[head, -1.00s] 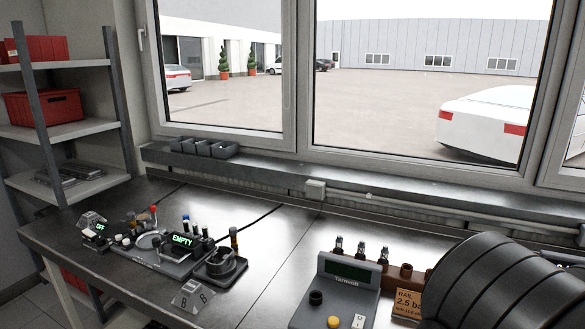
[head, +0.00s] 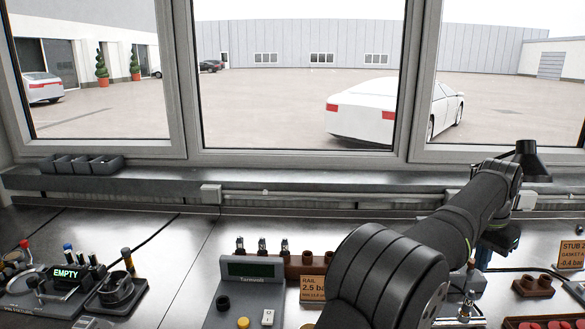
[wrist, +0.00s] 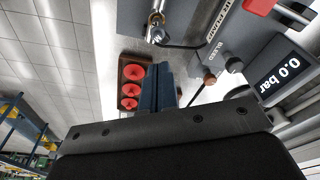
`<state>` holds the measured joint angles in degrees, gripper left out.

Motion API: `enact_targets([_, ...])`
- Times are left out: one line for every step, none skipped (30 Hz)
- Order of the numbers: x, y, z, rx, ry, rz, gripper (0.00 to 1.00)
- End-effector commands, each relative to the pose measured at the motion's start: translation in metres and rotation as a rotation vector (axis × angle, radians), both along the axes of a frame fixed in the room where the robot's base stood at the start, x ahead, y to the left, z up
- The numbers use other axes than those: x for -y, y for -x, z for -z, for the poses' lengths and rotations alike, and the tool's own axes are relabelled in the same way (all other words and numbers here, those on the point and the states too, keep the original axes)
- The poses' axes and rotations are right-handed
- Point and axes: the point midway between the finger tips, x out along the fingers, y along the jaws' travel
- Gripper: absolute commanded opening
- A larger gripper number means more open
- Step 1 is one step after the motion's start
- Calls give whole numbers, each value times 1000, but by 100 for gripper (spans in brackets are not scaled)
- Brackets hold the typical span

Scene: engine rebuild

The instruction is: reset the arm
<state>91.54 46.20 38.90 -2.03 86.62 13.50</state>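My black arm reaches across the right of the head view, with its wrist at the upper right. My gripper (head: 483,258) hangs there above the bench and is mostly hidden behind the arm. In the wrist view its dark blue fingers (wrist: 155,88) lie side by side with no clear gap, and no held object shows between them. The fingertips appear apart from the things around them.
A brown holder (wrist: 120,62) with red round parts and a gauge reading 0.0 bar (wrist: 281,79) show in the wrist view. The bench holds a grey Tarmvolt box (head: 252,297), a lever station reading EMPTY (head: 67,272) and a brown block (head: 533,285). Bare bench (head: 185,245) lies between the stations.

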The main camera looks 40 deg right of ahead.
Motion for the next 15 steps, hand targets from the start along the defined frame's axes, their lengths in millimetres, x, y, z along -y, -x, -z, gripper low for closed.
enact_targets([-1,0,7,-1,-1,0,0])
enact_targets([-1,0,11,0,-2,0,0])
enact_targets([-1,0,16,0,-2,0,0])
enact_targets([0,0,20,-1,-1,0,0])
enact_targets([-1,0,24,-1,-1,0,0])
enact_targets([-1,0,29,-1,-1,0,0])
enact_targets([0,0,32,0,-1,0,0])
enact_targets([0,0,35,0,-1,0,0])
enact_targets([0,0,39,0,-1,-1,0])
enact_targets([0,0,41,0,-1,-1,0])
enact_targets([0,0,43,0,0,-1,0])
enact_targets([0,0,46,0,0,-1,0])
enact_targets([0,0,47,0,0,-1,0])
enact_targets([0,0,48,1,0,-1,0])
enact_targets([0,0,49,1,0,-1,0])
